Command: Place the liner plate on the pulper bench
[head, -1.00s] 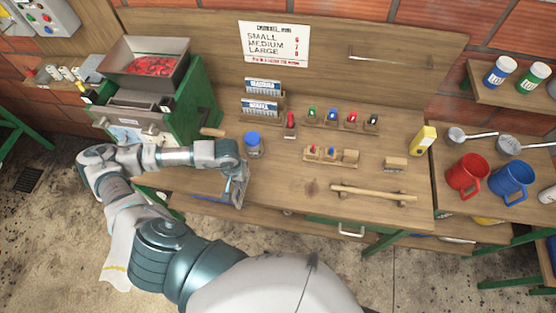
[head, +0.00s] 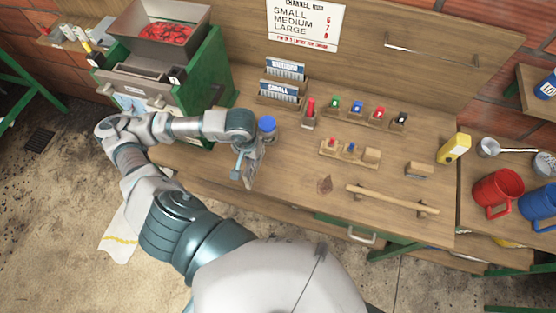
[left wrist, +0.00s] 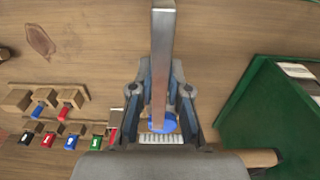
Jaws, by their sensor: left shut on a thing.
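My left gripper (head: 245,172) is over the front left part of the wooden pulper bench (head: 290,185). It is shut on a narrow grey metal strip, the liner plate (left wrist: 162,55). In the left wrist view the strip runs from the top edge down between the fingers (left wrist: 160,95). In the head view the gripper and plate overlap, so the plate's outline and its gap to the bench are hard to tell. The green pulper (head: 207,85), with red fruit in its hopper, stands left of the gripper. My right gripper is in neither view.
A blue-capped jar (head: 267,124) stands just behind my left gripper. Card racks marked MEDIUM (head: 286,68) and SMALL (head: 280,91) are farther back. Small coloured parts sit in wooden holders (head: 370,118). A wooden bar (head: 392,200) lies at the front right. Bench around the dark stain is clear.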

